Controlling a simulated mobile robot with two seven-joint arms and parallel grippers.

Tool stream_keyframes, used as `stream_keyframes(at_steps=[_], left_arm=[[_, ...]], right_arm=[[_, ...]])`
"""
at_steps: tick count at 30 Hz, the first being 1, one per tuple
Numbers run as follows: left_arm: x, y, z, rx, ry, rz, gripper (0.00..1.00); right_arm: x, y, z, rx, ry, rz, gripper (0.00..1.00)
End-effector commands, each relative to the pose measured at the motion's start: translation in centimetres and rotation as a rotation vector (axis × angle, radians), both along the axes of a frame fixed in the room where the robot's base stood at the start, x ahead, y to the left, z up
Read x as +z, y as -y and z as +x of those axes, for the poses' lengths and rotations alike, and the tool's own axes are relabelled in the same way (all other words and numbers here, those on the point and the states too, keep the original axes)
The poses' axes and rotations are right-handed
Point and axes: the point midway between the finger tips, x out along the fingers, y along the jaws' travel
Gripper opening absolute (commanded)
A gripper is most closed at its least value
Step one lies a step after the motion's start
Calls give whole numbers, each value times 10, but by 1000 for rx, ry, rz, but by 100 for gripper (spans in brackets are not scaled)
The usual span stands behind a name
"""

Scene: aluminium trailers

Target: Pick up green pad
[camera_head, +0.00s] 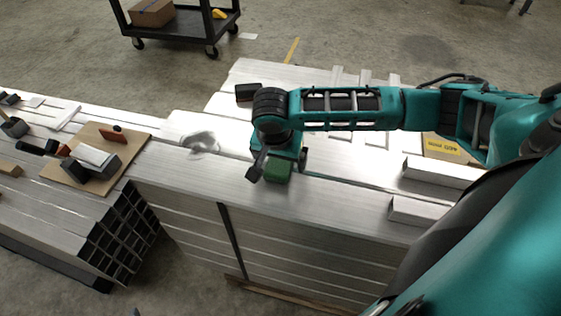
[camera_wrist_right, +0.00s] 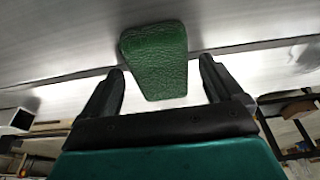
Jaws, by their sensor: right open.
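The green pad (camera_head: 278,170) is a small textured block on the aluminium stack, just under my right gripper in the head view. In the right wrist view the green pad (camera_wrist_right: 156,60) lies just ahead of and partly between the fingertips. My right gripper (camera_wrist_right: 163,75) is open, with one dark finger on each side of the pad and visible space beside it. The right gripper (camera_head: 268,172) also shows in the head view, pointing down, with its far side partly hidden by the wrist. My left gripper is not in view.
The aluminium stack (camera_head: 330,215) has loose bars (camera_head: 440,170) on its right. A wooden board (camera_head: 75,175) with tools lies on the left stack. A dark block (camera_head: 248,92) sits behind my wrist. A cart (camera_head: 180,25) stands at the back.

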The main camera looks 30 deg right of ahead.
Motion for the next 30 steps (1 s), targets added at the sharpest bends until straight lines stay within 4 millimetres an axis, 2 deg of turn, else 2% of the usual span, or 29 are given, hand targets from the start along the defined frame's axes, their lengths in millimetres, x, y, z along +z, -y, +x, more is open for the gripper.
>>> stream_keyframes(at_steps=[5,24,30], left_arm=[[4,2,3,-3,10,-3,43],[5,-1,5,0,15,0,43],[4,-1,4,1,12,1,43]], right_arm=[[0,0,0,0,1,1,94],[1,0,0,0,1,1,33],[1,0,0,0,1,1,33]])
